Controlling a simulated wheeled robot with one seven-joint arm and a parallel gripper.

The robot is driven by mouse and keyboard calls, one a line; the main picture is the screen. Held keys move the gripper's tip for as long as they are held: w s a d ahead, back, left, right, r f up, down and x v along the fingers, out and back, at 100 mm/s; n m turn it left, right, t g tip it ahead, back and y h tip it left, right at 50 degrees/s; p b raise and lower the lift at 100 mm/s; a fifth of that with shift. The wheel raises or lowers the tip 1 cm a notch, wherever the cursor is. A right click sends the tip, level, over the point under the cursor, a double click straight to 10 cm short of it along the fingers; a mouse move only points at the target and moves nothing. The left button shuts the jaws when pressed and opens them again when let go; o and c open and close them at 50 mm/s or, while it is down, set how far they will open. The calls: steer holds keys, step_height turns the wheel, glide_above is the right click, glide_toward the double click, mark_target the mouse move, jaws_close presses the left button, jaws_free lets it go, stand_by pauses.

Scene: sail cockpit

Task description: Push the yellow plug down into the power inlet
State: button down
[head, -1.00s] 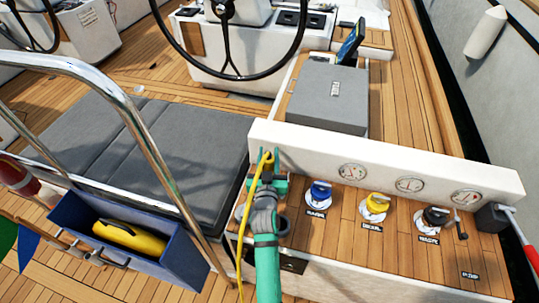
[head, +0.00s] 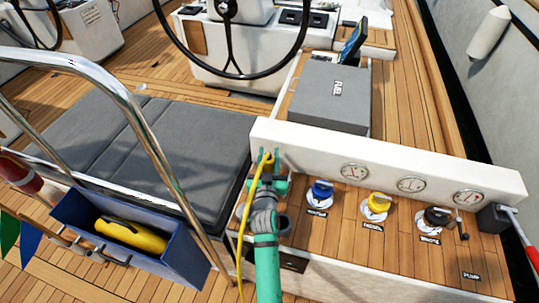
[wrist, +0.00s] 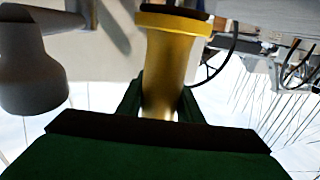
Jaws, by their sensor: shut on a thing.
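My gripper (head: 268,157) is at the left end of the white gauge panel, over the teak ledge, with its green fingers pointing away from me. It is shut on the yellow plug, whose yellow top shows small between the fingers in the head view. The wrist view shows the plug (wrist: 165,75) as a yellow cylinder with a wider collar and a dark part at its far end. A yellow cable (head: 244,225) hangs from the plug, left of my arm. I cannot make out the power inlet, or whether the plug touches it; my gripper and arm cover that area.
A dark round fitting (head: 284,224) sits just right of my arm. Blue (head: 322,191), yellow (head: 376,204) and black (head: 434,217) deck caps stand further right below the gauge panel (head: 410,170). A steel rail (head: 150,125) and blue bin (head: 175,250) are left.

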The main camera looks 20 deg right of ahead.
steer(key=shift+f, duration=0.25)
steer(key=c, duration=1.5)
jaws_free()
steer(key=shift+s, duration=0.1)
